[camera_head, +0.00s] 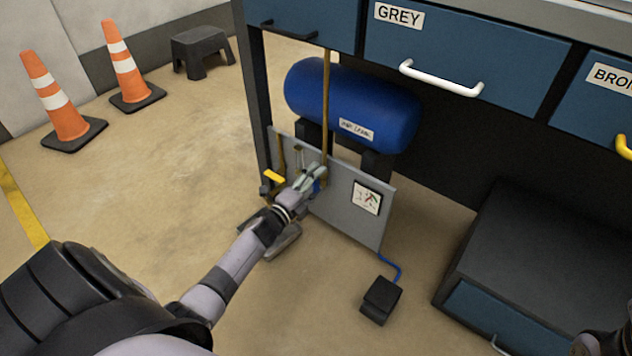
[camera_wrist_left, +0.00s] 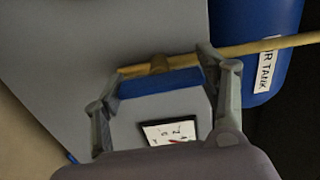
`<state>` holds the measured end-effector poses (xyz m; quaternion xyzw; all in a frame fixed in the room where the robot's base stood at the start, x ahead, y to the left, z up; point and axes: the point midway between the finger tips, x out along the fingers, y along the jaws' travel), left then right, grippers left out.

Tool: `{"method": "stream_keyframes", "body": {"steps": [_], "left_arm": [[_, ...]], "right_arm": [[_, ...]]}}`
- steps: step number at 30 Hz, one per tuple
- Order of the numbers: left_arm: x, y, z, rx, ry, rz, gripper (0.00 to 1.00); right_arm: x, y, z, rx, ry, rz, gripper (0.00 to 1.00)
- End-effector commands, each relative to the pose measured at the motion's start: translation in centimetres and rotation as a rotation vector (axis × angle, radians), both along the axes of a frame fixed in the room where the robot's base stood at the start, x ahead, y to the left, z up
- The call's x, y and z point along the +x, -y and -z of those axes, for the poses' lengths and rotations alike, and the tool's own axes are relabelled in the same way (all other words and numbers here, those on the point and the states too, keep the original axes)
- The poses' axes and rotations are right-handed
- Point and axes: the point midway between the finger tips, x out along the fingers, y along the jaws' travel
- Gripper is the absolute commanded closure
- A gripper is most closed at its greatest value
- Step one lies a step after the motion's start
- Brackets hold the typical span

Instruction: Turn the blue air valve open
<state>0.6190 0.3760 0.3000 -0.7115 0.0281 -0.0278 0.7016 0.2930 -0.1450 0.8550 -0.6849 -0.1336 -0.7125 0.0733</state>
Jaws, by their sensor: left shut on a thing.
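The blue air valve handle (camera_wrist_left: 160,82) lies between the two fingers of my left gripper (camera_wrist_left: 158,92) in the left wrist view, beside a brass pipe (camera_wrist_left: 263,46). In the head view my left gripper (camera_head: 318,178) is at the grey panel (camera_head: 345,215), shut on the blue handle, and mostly covers it. Only a bit of blue (camera_head: 317,187) shows there. A yellow valve handle (camera_head: 273,177) is on the panel just left of the gripper. My right gripper is not clearly in view; only a dark part shows at the bottom right corner.
A blue air tank (camera_head: 352,104) sits behind the panel under the drawers (camera_head: 455,55). A gauge (camera_head: 367,198) is on the panel's right side. A black pedal (camera_head: 380,300) with a blue hose is on the floor. Two orange cones (camera_head: 55,98) stand at the left.

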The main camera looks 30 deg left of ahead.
Motion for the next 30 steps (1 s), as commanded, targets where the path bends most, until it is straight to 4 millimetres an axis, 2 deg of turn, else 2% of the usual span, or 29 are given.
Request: {"method": "stream_keyframes", "body": {"steps": [1, 2, 10, 22, 26, 30], "left_arm": [[-0.1, -0.1, 0.1, -0.005, -0.002, -0.002, 0.62], [-0.1, -0.1, 0.1, -0.005, -0.002, -0.002, 0.32], [0.0, 0.0, 0.1, -0.002, -0.001, -0.001, 0.14], [-0.5, 0.0, 0.1, -0.001, -0.001, -0.001, 0.13], [-2.4, -0.2, 0.2, 0.000, -0.004, 0.000, 0.13], [-5.5, -0.4, 0.2, 0.001, -0.005, -0.001, 0.13]], "right_arm": [[0.0, 0.0, 0.0, 0.001, 0.000, 0.000, 0.60], [0.0, 0.0, 0.0, 0.002, -0.002, 0.000, 0.60], [0.0, 0.1, -0.3, 0.011, 0.004, -0.001, 0.60], [0.0, 0.0, -0.3, 0.003, 0.006, 0.000, 0.60], [0.0, 0.0, -0.2, 0.004, 0.006, 0.000, 0.60], [0.0, 0.0, -0.2, 0.004, 0.006, 0.000, 0.60]]}}
